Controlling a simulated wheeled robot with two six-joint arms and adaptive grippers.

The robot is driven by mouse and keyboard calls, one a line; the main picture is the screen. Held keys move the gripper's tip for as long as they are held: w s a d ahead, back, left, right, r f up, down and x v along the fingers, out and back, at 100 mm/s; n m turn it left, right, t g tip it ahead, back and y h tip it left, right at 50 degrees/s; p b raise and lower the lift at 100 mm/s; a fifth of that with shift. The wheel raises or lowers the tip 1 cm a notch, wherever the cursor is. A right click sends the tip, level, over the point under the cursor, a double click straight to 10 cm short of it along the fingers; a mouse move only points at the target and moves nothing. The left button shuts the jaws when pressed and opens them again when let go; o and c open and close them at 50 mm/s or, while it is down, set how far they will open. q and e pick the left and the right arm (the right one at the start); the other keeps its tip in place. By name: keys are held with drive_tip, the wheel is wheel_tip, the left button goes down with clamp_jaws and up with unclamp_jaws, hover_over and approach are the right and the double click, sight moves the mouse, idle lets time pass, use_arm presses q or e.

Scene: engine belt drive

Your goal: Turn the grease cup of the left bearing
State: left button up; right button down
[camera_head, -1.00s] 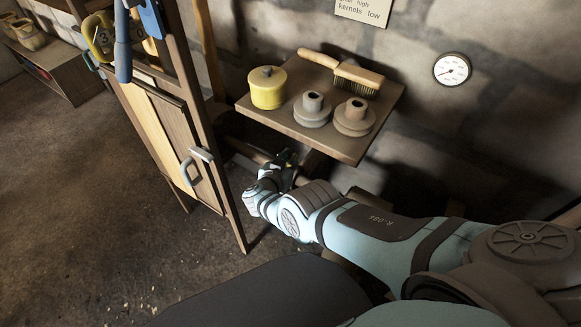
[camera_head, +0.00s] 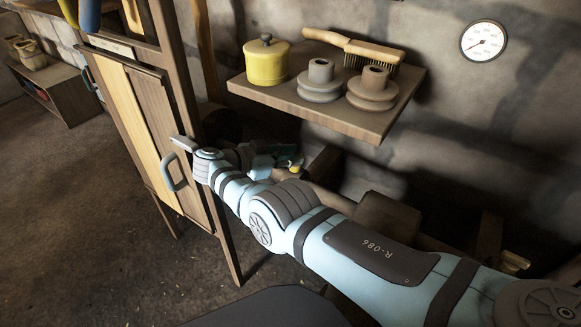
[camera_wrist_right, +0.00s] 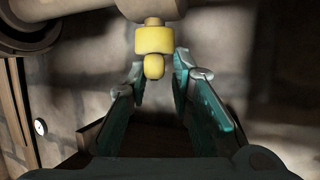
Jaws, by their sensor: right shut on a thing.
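In the right wrist view, the yellow grease cup (camera_wrist_right: 154,40) has a wide round body and a smaller rounded end. It joins a pale round housing (camera_wrist_right: 160,8) at the top of the picture. My right gripper (camera_wrist_right: 160,70) has its teal fingers on both sides of the cup's small end and is shut on it. The bearing cannot be made out clearly there. My left gripper is not in view.
A wooden cabinet (camera_head: 140,115) with handles stands close to the left of my wrist. A gauge (camera_head: 483,41) hangs on the wall.

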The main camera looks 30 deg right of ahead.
drive_tip(key=shift+s+f, duration=0.25)
drive_tip(key=shift+f, duration=0.15)
drive_tip(key=c, duration=1.7)
unclamp_jaws()
drive_tip(key=shift+o, duration=0.5)
drive_tip(key=shift+s+r, duration=0.15)
drive_tip(key=shift+r, duration=0.05)
drive_tip(key=shift+r, duration=0.1)
